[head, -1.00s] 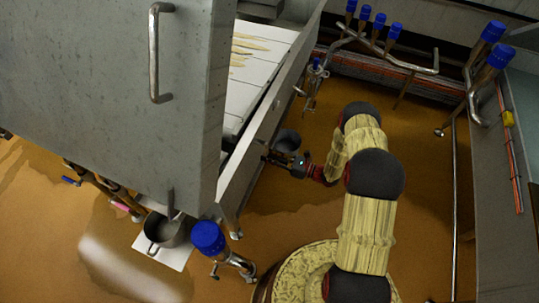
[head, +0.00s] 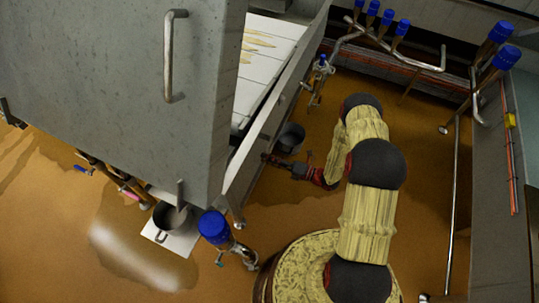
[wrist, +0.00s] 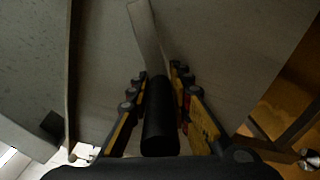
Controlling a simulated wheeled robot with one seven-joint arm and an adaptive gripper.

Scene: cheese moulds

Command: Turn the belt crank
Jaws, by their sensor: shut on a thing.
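The belt crank shows in the wrist view as a flat grey arm (wrist: 146,35) ending in a black round handle (wrist: 160,125). The handle lies between the two fingers of my gripper (wrist: 160,105), which is shut on it. In the head view my gripper (head: 270,158) is against the long side wall (head: 258,140) of the belt frame; the crank is too small and dark to make out there. The white belt (head: 268,60) carries several pale yellowish strips.
A large grey cabinet (head: 120,80) with a bar handle stands at the left. A dark pot (head: 291,137) is just beyond my gripper. Blue-capped pipes (head: 214,226) stand near the frame's front end. Wet brown floor (head: 420,130) is open to the right of my arm.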

